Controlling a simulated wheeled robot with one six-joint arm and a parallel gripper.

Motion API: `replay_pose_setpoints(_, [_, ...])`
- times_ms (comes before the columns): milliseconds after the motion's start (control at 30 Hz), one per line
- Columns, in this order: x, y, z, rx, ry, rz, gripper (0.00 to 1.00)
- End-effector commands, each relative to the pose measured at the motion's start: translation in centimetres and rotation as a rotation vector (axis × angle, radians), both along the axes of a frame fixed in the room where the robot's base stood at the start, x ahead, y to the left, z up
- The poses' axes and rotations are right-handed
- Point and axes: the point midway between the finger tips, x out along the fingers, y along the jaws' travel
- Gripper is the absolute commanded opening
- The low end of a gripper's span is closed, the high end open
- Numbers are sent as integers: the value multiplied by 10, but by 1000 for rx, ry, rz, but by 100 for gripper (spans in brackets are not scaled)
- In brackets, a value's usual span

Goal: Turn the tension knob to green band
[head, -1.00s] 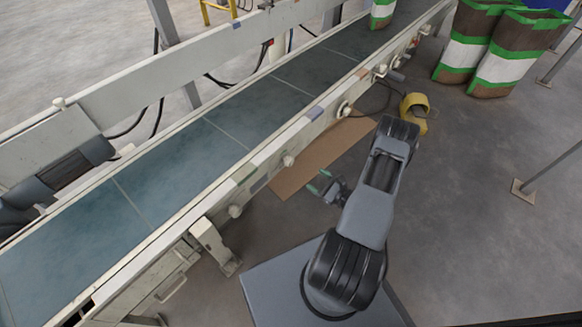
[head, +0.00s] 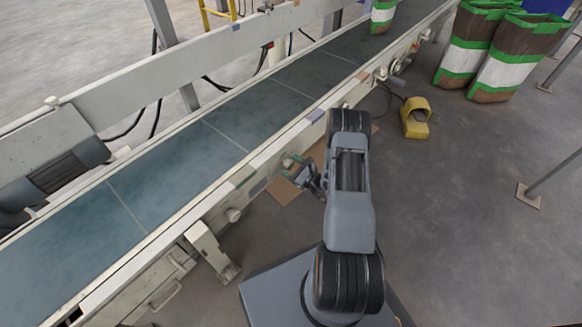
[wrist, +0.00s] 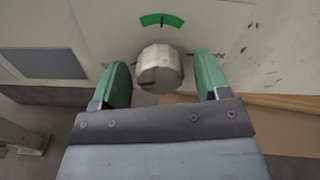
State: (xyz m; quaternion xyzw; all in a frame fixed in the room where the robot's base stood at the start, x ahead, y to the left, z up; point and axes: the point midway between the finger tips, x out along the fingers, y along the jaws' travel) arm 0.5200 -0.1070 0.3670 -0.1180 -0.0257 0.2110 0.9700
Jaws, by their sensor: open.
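The tension knob (wrist: 160,68) is a pale grey, faceted round knob on the conveyor's side panel. It shows a dark mark at its lower left. A green band (wrist: 161,20) with a black tick at its middle is on the panel above the knob. My gripper (wrist: 163,74) is open, with one green finger on each side of the knob and visible gaps between. I cannot tell how far the fingertips reach along the knob. In the head view my gripper (head: 297,166) is at the conveyor's near side and largely covers that spot.
The conveyor (head: 185,165) runs diagonally with a blue-green belt. Brown sheet material (head: 285,192) lies on the floor beneath its side. A yellow foot pedal (head: 416,117) and filled bags (head: 505,62) stand to the right. A dark square (wrist: 42,58) is on the panel left of the knob.

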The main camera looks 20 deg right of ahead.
Motion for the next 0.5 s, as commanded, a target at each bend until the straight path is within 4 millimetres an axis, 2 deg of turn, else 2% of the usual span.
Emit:
replay_pose_setpoints(267, [1,0,0,0,0,0,69])
replay_pose_setpoints(500, [1,0,0,0,0,0,46])
